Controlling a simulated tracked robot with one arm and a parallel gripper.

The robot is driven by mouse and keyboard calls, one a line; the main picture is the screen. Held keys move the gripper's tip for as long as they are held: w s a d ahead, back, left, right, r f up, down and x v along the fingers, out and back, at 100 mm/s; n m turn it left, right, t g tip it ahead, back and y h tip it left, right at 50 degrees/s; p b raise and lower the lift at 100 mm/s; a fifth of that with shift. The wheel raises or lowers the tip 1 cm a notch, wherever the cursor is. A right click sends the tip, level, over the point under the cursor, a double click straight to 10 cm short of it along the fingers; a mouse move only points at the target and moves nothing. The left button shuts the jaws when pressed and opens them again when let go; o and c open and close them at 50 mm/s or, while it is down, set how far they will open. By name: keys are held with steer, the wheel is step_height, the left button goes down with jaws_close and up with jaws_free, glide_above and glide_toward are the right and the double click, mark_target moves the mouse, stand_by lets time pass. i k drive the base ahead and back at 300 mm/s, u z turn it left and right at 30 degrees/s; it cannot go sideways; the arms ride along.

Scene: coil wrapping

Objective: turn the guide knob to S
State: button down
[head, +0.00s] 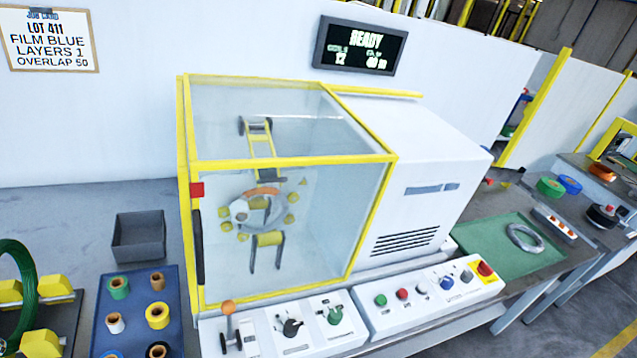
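A front panel (260,338) below the yellow-framed machine carries a black knob (291,328) and a green knob (334,315), each on a white plate with marks too small to read. I cannot tell which of them is the guide knob, nor whether either points at S. An orange-topped lever (228,309) stands to their left. My gripper is not in view.
A button panel (430,298) with a red stop button (485,268) sits to the right. The clear guard (290,120) stands above the knobs. A blue tray (135,320) of film rolls and a grey bin (138,238) lie left. The screen (360,45) reads READY.

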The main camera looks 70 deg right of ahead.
mark_target(291, 328)
steer(key=k, duration=1.3)
steer(key=z, duration=0.75)
